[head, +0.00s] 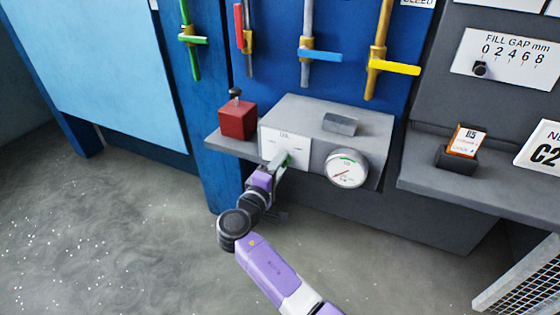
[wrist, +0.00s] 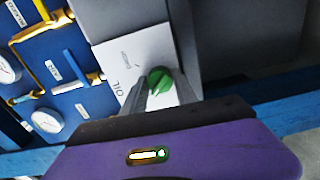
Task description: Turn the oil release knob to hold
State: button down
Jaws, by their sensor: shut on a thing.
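The oil release knob (wrist: 161,80) is green and sits on a white plate marked OIL (wrist: 122,62) in the wrist view. In the head view the knob (head: 286,160) shows as a small green patch on the white plate (head: 273,142) of a grey box. My gripper (head: 281,164) reaches it from below, and in the wrist view my gripper's fingers (wrist: 158,90) are shut on the knob. The fingers cover part of the knob and plate, so the knob's setting cannot be read.
A round gauge (head: 347,168) is just right of my gripper on the grey box (head: 305,112). A red block with a black knob (head: 237,119) stands at left on the ledge. Pipes with a blue handle (head: 320,55) and a yellow handle (head: 394,67) are above. The floor below is clear.

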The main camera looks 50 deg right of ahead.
jog(key=shift+n, duration=0.4)
jog(key=c, duration=1)
grip_release()
jog(key=shift+o, duration=0.2)
jog(key=v, duration=0.8)
